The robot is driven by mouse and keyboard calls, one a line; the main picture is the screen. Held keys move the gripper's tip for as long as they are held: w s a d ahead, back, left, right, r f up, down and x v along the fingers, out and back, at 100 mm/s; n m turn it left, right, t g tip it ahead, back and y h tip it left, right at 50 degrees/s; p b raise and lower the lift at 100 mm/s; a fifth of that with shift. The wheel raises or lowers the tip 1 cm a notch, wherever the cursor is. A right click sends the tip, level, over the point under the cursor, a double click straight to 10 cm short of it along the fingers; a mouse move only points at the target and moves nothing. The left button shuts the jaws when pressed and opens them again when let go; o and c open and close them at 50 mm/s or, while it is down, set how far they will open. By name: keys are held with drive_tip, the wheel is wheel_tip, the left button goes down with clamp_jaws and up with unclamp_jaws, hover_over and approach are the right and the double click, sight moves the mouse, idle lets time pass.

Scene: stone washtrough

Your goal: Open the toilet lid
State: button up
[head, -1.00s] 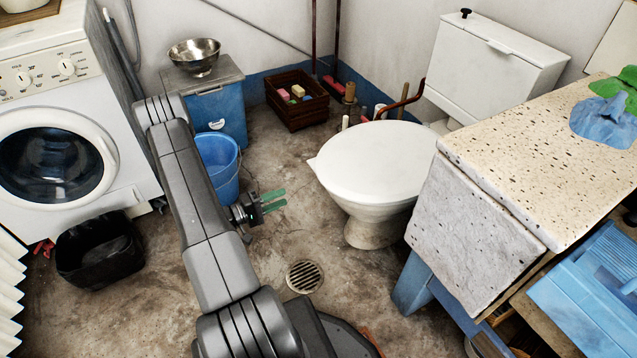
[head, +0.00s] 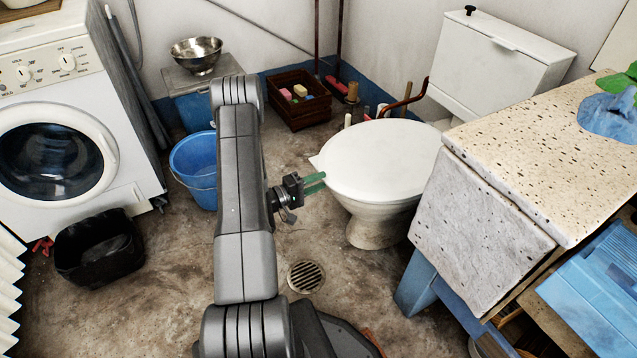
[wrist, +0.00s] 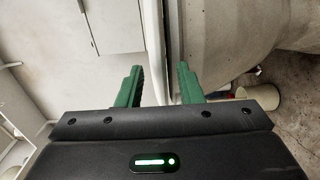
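The white toilet lid (head: 385,158) is down on the toilet bowl (head: 378,222). A small pointed tab (head: 315,162) sticks out from its left edge. My gripper (head: 315,183) has green fingers and is at the left edge of the lid, close to the tab. In the wrist view my gripper (wrist: 160,85) is open, with a gap between the fingers. The lid's rim (wrist: 154,45) shows edge-on in line with that gap, and the bowl (wrist: 215,40) is to its right. I cannot tell whether the fingers touch the rim.
The stone worktop (head: 545,150) stands right of the toilet, and the cistern (head: 495,70) is behind it. A blue bucket (head: 195,170) is left of my arm. A crate (head: 298,100) stands at the back wall. The floor around the drain (head: 306,277) is clear.

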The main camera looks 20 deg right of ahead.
drive_tip(key=shift+d, duration=0.5)
clamp_jaws()
